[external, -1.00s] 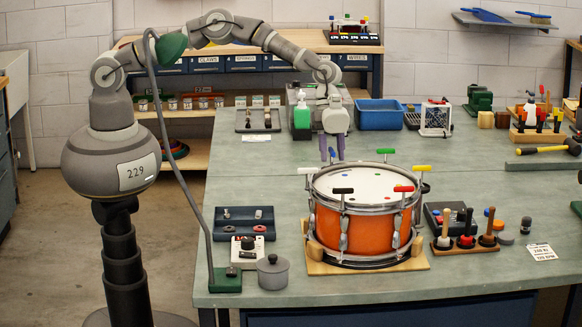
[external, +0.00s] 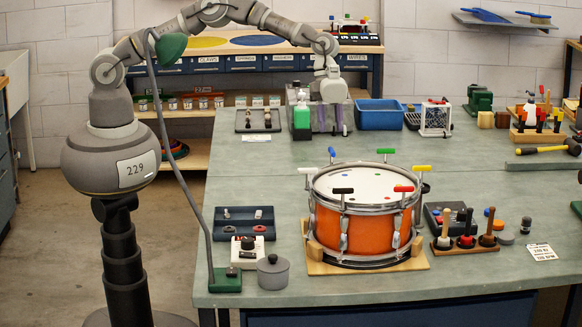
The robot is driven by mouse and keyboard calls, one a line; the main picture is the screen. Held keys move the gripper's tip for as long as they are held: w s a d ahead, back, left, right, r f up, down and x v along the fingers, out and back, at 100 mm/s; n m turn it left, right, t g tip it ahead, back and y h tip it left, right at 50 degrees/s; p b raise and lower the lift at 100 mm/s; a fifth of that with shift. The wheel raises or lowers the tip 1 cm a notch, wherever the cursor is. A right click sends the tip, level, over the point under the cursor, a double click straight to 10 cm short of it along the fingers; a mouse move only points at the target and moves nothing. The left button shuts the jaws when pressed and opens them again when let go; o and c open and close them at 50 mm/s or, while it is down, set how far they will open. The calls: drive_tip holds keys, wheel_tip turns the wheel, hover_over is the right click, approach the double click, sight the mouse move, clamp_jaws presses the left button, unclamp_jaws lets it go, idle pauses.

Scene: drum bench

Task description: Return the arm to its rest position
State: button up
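My gripper (external: 333,128) hangs pointing down above the back part of the bench, behind the orange drum (external: 356,230). Its two purple fingers are apart, and nothing shows between them. The drum lies on a wooden cradle (external: 330,268), with coloured T-handled keys around its rim. A blue-handled key (external: 331,152) stands at the back of the rim, just below my gripper in the picture and apart from it. My arm arches from the column at the left over to the bench.
A green lamp (external: 172,47) on a thin stalk stands close to my arm at the left. Behind my gripper are a grey box (external: 322,118), a green bottle (external: 302,120) and a blue bin (external: 381,114). A rack of mallets (external: 467,243) stands right of the drum.

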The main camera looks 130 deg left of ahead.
drive_tip(key=w+d+r+n+t+y+b, duration=0.1)
drive_tip(key=d+r+t+y+b, duration=0.2)
drive_tip(key=d+r, duration=0.8)
drive_tip(key=d+r+n+t+y+b, duration=0.15)
drive_tip(key=d+r+b, duration=0.5)
drive_tip(key=r, duration=0.75)
drive_tip(key=s+d+r+n+t+h+b, duration=0.1)
drive_tip(key=s+d+r+n+t+b, duration=0.2)
drive_tip(key=s+d+r, duration=0.5)
drive_tip(key=s+d+r+n+t+h+b, duration=0.15)
drive_tip(key=s+d+r+t, duration=0.3)
drive_tip(key=s+r, duration=0.7)
wheel_tip(320, 180, down, 13)
drive_tip(key=b, duration=1.2)
drive_tip(key=shift+d+r+n+y, duration=0.2)
drive_tip(key=shift+d+n+y, duration=0.05)
drive_tip(key=shift+n+y, duration=0.15)
drive_tip(key=shift+s, duration=0.1)
